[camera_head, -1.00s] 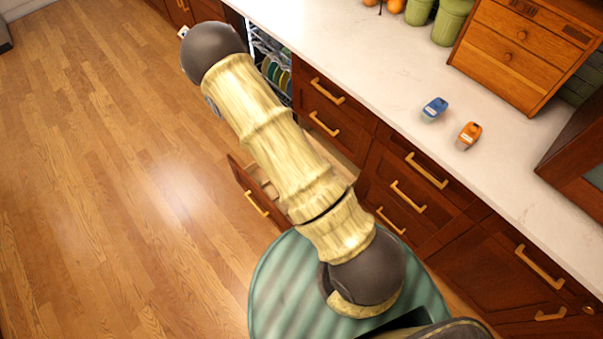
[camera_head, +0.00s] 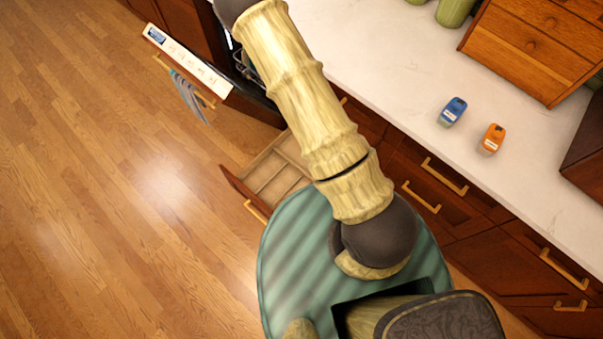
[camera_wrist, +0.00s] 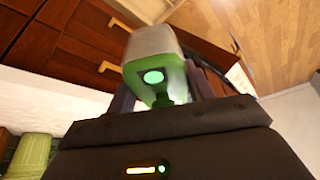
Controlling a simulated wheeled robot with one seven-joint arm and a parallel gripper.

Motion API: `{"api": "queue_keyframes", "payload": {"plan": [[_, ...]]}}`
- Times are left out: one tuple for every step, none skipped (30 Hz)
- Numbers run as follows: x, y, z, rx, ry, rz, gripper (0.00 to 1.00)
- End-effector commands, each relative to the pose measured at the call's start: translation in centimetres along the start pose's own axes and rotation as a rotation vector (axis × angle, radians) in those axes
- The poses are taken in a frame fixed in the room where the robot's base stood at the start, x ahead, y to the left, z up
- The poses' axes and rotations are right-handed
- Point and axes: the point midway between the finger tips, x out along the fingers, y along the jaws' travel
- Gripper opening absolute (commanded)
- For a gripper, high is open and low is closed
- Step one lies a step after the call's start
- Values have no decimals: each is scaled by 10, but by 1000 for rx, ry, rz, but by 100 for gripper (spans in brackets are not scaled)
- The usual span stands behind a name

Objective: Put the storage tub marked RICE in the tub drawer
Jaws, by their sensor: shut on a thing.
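In the wrist view, my gripper (camera_wrist: 160,100) is shut on a pale grey tub (camera_wrist: 155,45) with a green part at the end nearest the camera. No RICE mark can be read on it. My gripper is out of the head view, hidden past the top edge. An open drawer (camera_head: 272,176) with wooden compartments shows left of my arm in the head view, low in the cabinet row. My arm covers part of it. Two small tubs, one with a blue lid (camera_head: 453,110) and one with an orange lid (camera_head: 492,139), stand on the counter; their labels are too small to read.
The white counter (camera_head: 400,75) has free room around the small tubs. A wooden drawer chest (camera_head: 530,45) and green canisters (camera_head: 455,12) stand at its back. The dishwasher door (camera_head: 187,60) sticks out at upper left, a towel (camera_head: 188,97) hanging from its handle. Floor is clear at left.

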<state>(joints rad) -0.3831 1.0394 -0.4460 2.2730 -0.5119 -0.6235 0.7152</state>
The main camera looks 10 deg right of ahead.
Motion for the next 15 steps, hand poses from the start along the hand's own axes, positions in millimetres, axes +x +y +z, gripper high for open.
{"api": "queue_keyframes", "payload": {"plan": [[0,0,0,0,1,-1,18],[0,0,0,0,1,-1,18],[0,0,0,0,1,0,18],[0,0,0,1,1,0,18],[0,0,0,1,1,0,18],[0,1,0,2,1,1,18],[0,1,0,3,1,1,18],[0,2,0,4,1,1,18],[0,2,0,5,1,2,18],[0,2,0,5,1,2,18],[0,3,0,6,1,2,18],[0,4,0,7,1,3,18],[0,4,0,7,1,3,18],[2,4,0,6,1,2,18],[4,4,1,3,1,1,18]]}}
